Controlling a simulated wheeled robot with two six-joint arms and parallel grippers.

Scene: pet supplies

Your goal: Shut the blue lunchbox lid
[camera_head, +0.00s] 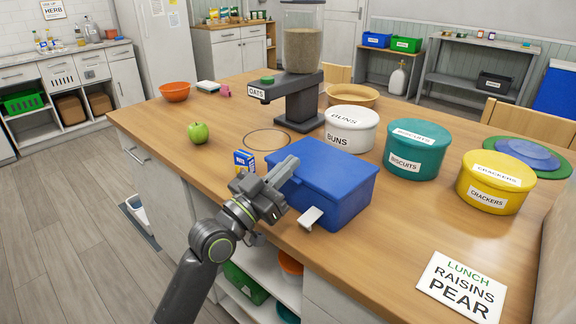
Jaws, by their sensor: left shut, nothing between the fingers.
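The blue lunchbox (331,189) stands on the wooden table, and its lid (323,165) looks down over the box. A pale latch tab (311,219) sticks out at the front side. My left gripper (287,170) is shut and empty, with its fingertips at the left edge of the lid. I cannot tell whether the fingers touch the lid. The gripper hides part of the lunchbox's left side. My right gripper is not in view.
A small blue-and-yellow box (244,161) and a green apple (198,132) are left of the lunchbox. The buns tub (351,128), biscuits tub (416,150) and crackers tub (488,183) stand behind and right. An oats dispenser (300,85) stands behind. A lunch card (461,288) lies front right.

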